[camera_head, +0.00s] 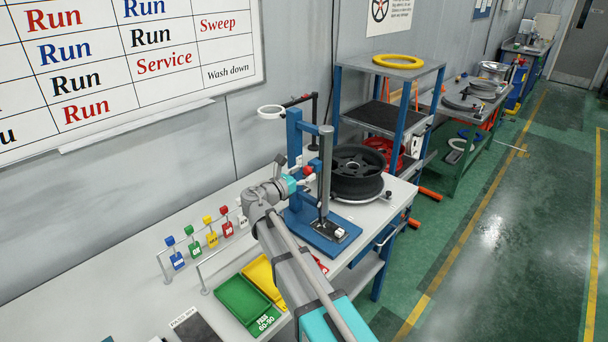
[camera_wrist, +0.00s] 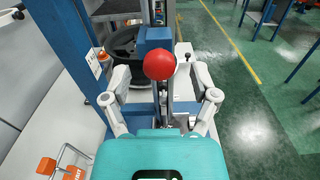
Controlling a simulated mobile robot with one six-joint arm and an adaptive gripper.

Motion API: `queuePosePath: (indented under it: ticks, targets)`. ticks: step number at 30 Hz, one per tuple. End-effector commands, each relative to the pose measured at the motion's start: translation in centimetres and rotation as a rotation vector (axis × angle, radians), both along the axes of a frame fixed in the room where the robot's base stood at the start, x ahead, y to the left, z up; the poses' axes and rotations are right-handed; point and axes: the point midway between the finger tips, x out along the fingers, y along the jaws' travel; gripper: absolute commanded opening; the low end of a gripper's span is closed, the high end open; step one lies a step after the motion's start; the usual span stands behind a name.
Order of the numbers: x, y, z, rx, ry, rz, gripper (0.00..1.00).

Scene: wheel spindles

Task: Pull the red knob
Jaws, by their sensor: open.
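The red knob (camera_wrist: 160,66) is a round ball on a short grey stem in the wrist view, in front of a blue upright fixture. In the head view the red knob (camera_head: 308,170) shows small beside the fixture's blue and grey posts (camera_head: 325,170). My gripper (camera_wrist: 160,78) is open, with one pale finger to the left and one to the right of the knob in the wrist view. Neither finger visibly touches it.
A black wheel (camera_head: 357,172) lies on the bench right of the fixture. Several coloured tags (camera_head: 211,232) hang on a rail at the left. Green (camera_head: 243,298) and yellow (camera_head: 262,275) trays lie in front. A blue-framed shelf (camera_head: 336,105) stands behind. The floor at right is open.

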Motion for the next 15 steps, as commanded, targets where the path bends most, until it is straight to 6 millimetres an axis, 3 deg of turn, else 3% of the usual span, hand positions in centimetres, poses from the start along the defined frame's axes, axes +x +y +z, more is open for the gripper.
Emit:
queuePosePath:
  ticks: [8,15]
  targets:
    - [-0.6,0.5,0.0,0.000,0.000,0.001,0.77]
    - [-2.7,2.0,0.0,0.000,0.000,0.002,0.77]
